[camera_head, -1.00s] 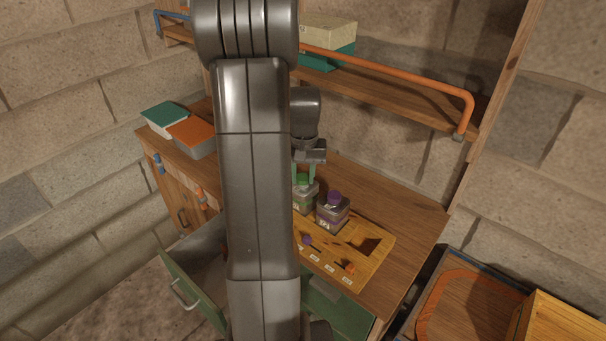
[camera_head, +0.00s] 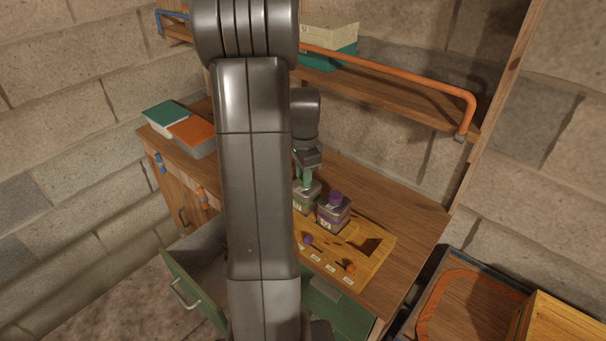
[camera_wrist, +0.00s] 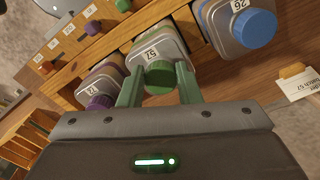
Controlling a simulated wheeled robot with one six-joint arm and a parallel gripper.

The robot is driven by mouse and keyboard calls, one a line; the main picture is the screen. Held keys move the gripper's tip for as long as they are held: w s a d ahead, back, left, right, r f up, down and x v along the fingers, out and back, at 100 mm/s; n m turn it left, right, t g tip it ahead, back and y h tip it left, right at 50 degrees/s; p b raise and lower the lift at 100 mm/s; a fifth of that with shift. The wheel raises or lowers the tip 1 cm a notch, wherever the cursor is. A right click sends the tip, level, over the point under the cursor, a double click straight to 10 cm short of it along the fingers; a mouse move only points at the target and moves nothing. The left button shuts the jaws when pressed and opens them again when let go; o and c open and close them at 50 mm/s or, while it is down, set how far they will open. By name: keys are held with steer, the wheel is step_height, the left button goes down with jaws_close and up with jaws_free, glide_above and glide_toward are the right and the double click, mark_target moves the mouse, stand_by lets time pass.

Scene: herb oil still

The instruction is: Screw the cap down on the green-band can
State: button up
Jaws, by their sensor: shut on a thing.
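The green-band can (camera_wrist: 155,48), labelled 57, stands in the wooden rack. Its green cap (camera_wrist: 160,74) is on its top, between my gripper's two green fingers. My gripper (camera_wrist: 160,82) is shut on this cap. In the head view my gripper (camera_head: 304,178) points down at the green-band can (camera_head: 306,197), which is partly hidden behind my arm. I cannot tell how far the cap is screwed down.
A purple-capped can (camera_head: 333,211) stands close on one side, and a blue-capped can (camera_wrist: 232,28) on the other. Small coloured pegs line the wooden rack (camera_head: 375,262). A green-fronted drawer (camera_head: 190,293) is open below. An orange rail (camera_head: 400,72) edges the shelf above.

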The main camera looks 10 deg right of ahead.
steer(key=m, duration=0.4)
steer(key=shift+s, duration=0.1)
steer(key=o, duration=1.2)
steer(key=shift+d, duration=0.15)
steer(key=shift+c, duration=0.6)
steer(key=n, duration=1.8)
steer(key=shift+n, duration=0.3)
steer(key=n, duration=0.6)
